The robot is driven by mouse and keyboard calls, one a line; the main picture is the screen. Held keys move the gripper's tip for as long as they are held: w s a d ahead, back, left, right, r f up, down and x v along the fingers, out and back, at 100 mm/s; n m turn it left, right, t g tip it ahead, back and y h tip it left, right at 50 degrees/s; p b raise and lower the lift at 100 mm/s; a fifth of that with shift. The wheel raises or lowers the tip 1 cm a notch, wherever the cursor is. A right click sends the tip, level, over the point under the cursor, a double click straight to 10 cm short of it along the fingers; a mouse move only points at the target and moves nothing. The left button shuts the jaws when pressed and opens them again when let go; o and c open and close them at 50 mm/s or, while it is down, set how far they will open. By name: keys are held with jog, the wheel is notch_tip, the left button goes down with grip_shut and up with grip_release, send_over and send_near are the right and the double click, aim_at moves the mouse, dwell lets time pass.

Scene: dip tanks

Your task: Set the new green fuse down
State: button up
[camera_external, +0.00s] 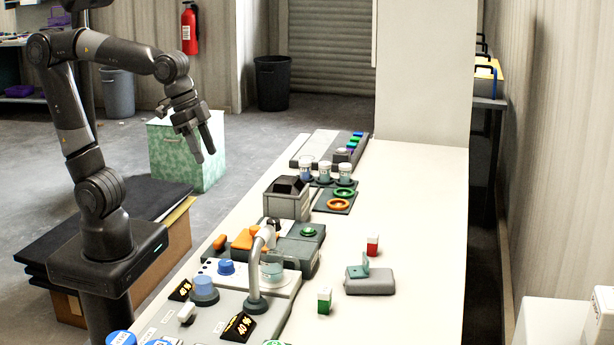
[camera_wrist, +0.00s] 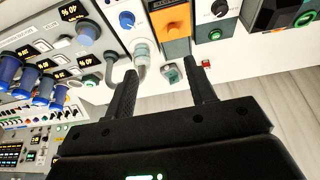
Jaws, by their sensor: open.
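A similar white block with a red top (camera_external: 372,246) stands behind that grey block; a small red piece (camera_wrist: 206,63) also shows in the wrist view. My gripper (camera_external: 205,156) is open and empty, raised beyond the bench's left edge and well away from the green fuse. Its two spread fingers (camera_wrist: 160,65) show in the wrist view with nothing held between them.
A control panel with blue knobs (camera_external: 205,288), a curved grey pipe (camera_external: 258,265) and a dark-lidded box (camera_external: 287,197) line the bench's left side. Green and orange rings (camera_external: 338,204) and several small jars lie farther back. The bench's right side (camera_external: 425,220) is clear.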

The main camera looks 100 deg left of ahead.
jog(key=s+a+f+t, duration=0.1)
jog(key=s+f, duration=0.3)
jog(key=s, duration=0.6)
jog(key=shift+a+f, duration=0.25)
jog(key=shift+a, duration=0.2)
dwell(0.5)
